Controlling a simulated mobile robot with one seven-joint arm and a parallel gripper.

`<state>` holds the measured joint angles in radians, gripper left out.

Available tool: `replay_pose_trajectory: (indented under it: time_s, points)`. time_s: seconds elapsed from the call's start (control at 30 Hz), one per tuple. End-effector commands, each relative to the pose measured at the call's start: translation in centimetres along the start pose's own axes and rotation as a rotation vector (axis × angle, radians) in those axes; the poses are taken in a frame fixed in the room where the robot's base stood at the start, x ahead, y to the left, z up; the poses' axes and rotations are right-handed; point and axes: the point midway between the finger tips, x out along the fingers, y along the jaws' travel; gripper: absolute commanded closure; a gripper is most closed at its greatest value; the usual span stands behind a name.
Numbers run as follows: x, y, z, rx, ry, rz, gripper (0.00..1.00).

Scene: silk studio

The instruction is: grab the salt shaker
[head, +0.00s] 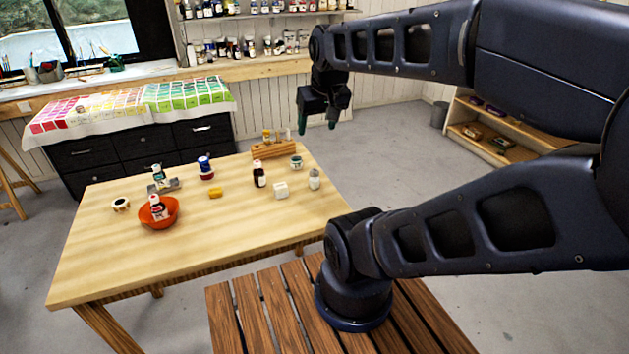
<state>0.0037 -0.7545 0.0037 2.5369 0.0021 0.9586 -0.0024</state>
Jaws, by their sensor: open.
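A small pale shaker-like container with a greyish top, likely the salt shaker (314,180), stands upright near the right edge of the wooden table (110,265). It is small in the head view, so its details are unclear. My gripper (323,118) hangs in the air, higher in the picture than the shaker and apart from it. Its dark fingers point down and are open, with nothing seen between them.
Near the shaker stand a white block (281,191), a dark bottle (259,175) and a small jar (296,162). A wooden rack (273,150) is behind. An orange bowl (160,218) holds a bottle at left. The table's front is clear.

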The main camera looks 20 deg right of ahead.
Motion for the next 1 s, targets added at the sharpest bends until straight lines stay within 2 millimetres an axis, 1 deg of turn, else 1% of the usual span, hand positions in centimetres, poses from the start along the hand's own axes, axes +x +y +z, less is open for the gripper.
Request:
replay_pose_trajectory:
  time_s: [0.03, 0.07, 0.33, 0.47, 0.67, 0.87, 1.0]
  points:
    - [0.0, 0.0, 0.0, 0.000, 0.000, 0.000, 0.38]
    - [0.0, 0.0, 0.0, 0.000, 0.000, 0.000, 0.34]
    - [0.1, 0.0, -0.1, -0.004, -0.001, 0.002, 0.34]
    - [0.8, 0.5, -0.7, -0.051, -0.011, 0.026, 0.34]
    - [3.8, 2.5, -3.1, -0.267, -0.059, 0.116, 0.34]
    - [7.5, 4.5, -5.8, -0.540, -0.123, 0.196, 0.34]
    - [10.3, 5.7, -7.4, -0.739, -0.172, 0.232, 0.34]
